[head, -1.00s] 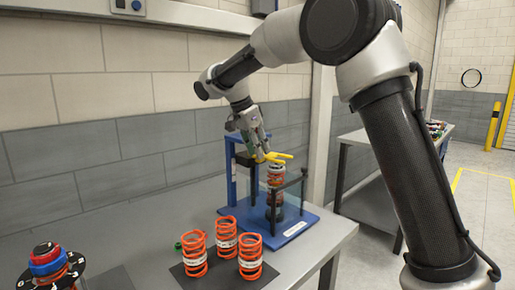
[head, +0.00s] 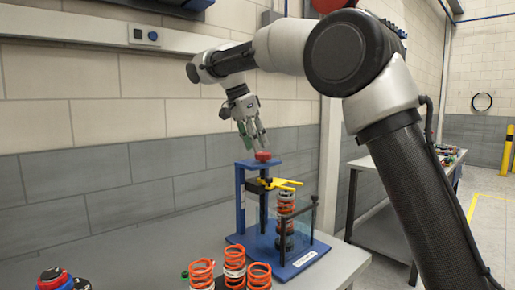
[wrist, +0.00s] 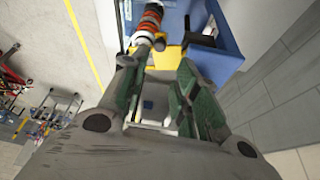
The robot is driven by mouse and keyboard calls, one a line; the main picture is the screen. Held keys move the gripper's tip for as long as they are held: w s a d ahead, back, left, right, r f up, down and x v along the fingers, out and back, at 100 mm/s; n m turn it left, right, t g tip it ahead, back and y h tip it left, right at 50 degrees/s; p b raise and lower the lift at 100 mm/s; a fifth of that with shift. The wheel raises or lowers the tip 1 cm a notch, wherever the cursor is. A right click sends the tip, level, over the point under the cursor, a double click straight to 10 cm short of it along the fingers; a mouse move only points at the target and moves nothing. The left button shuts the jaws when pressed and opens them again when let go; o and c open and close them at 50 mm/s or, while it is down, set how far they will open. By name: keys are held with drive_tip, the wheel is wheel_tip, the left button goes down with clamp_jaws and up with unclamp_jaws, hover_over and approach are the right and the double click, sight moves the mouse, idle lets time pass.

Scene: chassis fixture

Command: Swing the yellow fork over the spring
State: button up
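The yellow fork (head: 279,183) sits on the blue fixture (head: 240,205), its prongs reaching right over the top of the orange spring (head: 286,207). The spring stands upright in the fixture; it also shows in the wrist view (wrist: 148,25). My gripper (head: 255,143) is above the fork, close to a red knob (head: 263,156) on top of the fixture's column. In the wrist view my gripper (wrist: 160,75) has its green-padded fingers apart with a gap between them. Nothing is seen held. Whether a finger touches the knob, I cannot tell.
Several loose orange springs (head: 234,262) stand at the front of the grey bench (head: 130,255). Clear guard panels and dark posts (head: 313,215) stand around the fixture's spring. A wall lies behind. Another table (head: 385,205) is to the right.

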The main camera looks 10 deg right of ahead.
drive_tip(key=shift+c, duration=0.4)
drive_tip(key=shift+w+d, duration=0.1)
drive_tip(key=shift+d, duration=0.25)
drive_tip(key=c, duration=0.4)
drive_tip(key=shift+m, duration=0.8)
drive_tip(key=d, duration=0.2)
drive_tip(key=w+d, duration=0.1)
drive_tip(key=d, duration=0.1)
drive_tip(key=d+r, duration=0.1)
drive_tip(key=d, duration=0.1)
drive_tip(key=shift+w+d, duration=0.25)
drive_tip(key=shift+d, duration=0.1)
clamp_jaws()
drive_tip(key=d+m+g+y, duration=0.1)
drive_tip(key=d+m, duration=0.2)
drive_tip(key=d, duration=0.7)
drive_tip(key=m+y, duration=0.3)
drive_tip(key=y, duration=0.4)
approach(284, 187)
wheel_tip(284, 187, down, 5)
drive_tip(key=shift+w+d+f, duration=0.1)
drive_tip(key=shift+f, duration=0.05)
drive_tip(key=shift+w+a, duration=0.15)
drive_tip(key=shift+a, duration=0.45)
drive_tip(key=shift+w+a, duration=0.15)
drive_tip(key=shift+a, duration=0.45)
drive_tip(key=shift+w+a, duration=0.2)
drive_tip(key=shift+a, duration=0.35)
